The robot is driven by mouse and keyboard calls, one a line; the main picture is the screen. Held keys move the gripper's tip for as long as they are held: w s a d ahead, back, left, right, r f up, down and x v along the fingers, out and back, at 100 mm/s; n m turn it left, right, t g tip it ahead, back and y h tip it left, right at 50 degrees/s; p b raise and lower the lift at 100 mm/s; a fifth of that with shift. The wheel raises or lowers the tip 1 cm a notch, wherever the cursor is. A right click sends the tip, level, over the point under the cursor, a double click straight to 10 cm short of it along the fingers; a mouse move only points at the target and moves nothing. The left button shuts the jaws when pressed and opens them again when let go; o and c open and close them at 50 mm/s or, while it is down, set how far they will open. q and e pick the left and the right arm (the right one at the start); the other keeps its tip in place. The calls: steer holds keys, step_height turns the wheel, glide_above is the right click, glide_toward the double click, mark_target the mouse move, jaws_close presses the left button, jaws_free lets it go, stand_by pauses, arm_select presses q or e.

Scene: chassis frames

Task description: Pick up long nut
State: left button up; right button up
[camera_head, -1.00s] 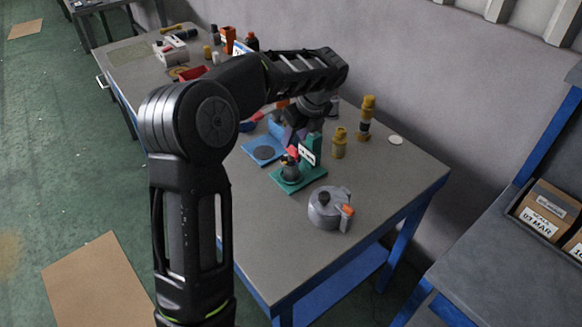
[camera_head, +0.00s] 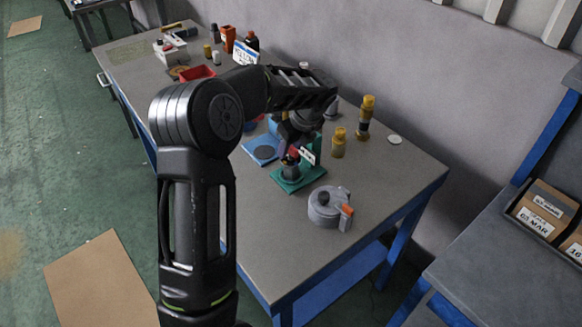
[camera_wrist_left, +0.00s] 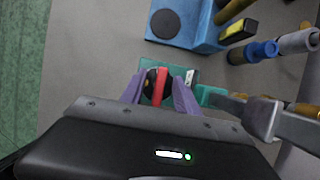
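My left gripper (camera_wrist_left: 159,95) has two purple fingers, one on each side of a narrow red piece (camera_wrist_left: 161,86). The fingers stand apart with a gap to the red piece. The red piece sits on a dark round part on the teal fixture (camera_wrist_left: 150,66). In the head view, the gripper (camera_head: 287,153) is low over this teal fixture (camera_head: 312,178), and my arm hides part of it. Which thing is the long nut is not clear; a taller yellow-and-dark piece (camera_head: 365,117) and a shorter yellow piece (camera_head: 339,143) stand behind the fixture. My right gripper is out of view.
A blue fixture (camera_head: 262,148) stands left of the teal one. A grey round device with an orange tab (camera_head: 327,206) stands in front of it. A white disc (camera_head: 395,140) lies at the right. The table's (camera_head: 265,238) front part is bare. Red bins and tools are farther back.

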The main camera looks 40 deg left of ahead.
arm_select(q)
jaws_close()
stand_by(0.3)
stand_by(1.1)
